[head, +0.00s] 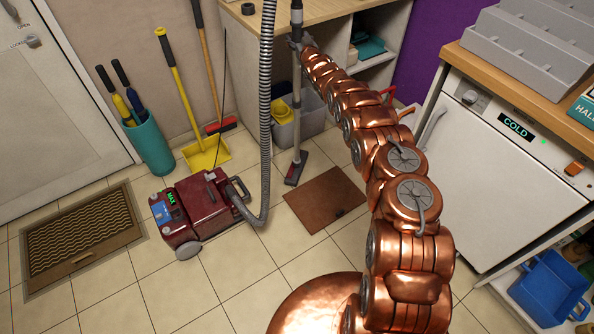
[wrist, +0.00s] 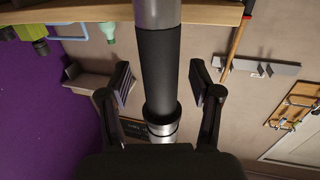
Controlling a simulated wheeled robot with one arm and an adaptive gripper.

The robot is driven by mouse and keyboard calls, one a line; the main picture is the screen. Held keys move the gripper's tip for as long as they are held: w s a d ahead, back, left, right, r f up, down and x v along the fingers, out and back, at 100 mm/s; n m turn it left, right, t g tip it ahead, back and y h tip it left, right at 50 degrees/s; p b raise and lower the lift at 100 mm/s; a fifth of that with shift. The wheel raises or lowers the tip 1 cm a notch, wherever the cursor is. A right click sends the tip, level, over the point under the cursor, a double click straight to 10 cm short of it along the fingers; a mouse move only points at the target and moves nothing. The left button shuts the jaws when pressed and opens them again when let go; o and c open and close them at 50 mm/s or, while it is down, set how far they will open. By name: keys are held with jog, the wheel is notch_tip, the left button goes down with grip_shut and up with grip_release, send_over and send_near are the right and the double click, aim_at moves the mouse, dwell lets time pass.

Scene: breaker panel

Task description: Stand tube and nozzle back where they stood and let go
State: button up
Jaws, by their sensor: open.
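The grey tube (head: 297,95) stands nearly upright in front of the wooden counter. In the wrist view the tube (wrist: 158,70) shows a black grip section between silver parts. My gripper (wrist: 160,88) is open, with one finger on each side of the tube and a visible gap at both sides. In the head view my gripper (head: 298,43) is at the tube's upper part, small and partly hidden by my arm. The tube's top is outside the head view.
A ribbed hose (head: 266,90) hangs beside the tube and runs to the red vacuum body (head: 203,208). A yellow dustpan (head: 207,153) stands left. The brown mat (head: 325,200) lies flat.

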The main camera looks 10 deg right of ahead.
jog(key=shift+s, duration=0.2)
jog(key=shift+s, duration=0.35)
jog(key=shift+s+r, duration=0.1)
jog(key=shift+s, duration=0.3)
jog(key=shift+s+d, duration=0.1)
jog(key=shift+s, duration=1.1)
jog(key=shift+s+d, duration=0.1)
jog(key=shift+s, duration=0.25)
jog(key=shift+s+d, duration=0.1)
jog(key=shift+s, duration=0.45)
jog(key=shift+s+d, duration=0.15)
jog(key=shift+s, duration=1.3)
jog(key=shift+s+d, duration=0.1)
jog(key=shift+s, duration=1.35)
jog(key=shift+r, duration=0.1)
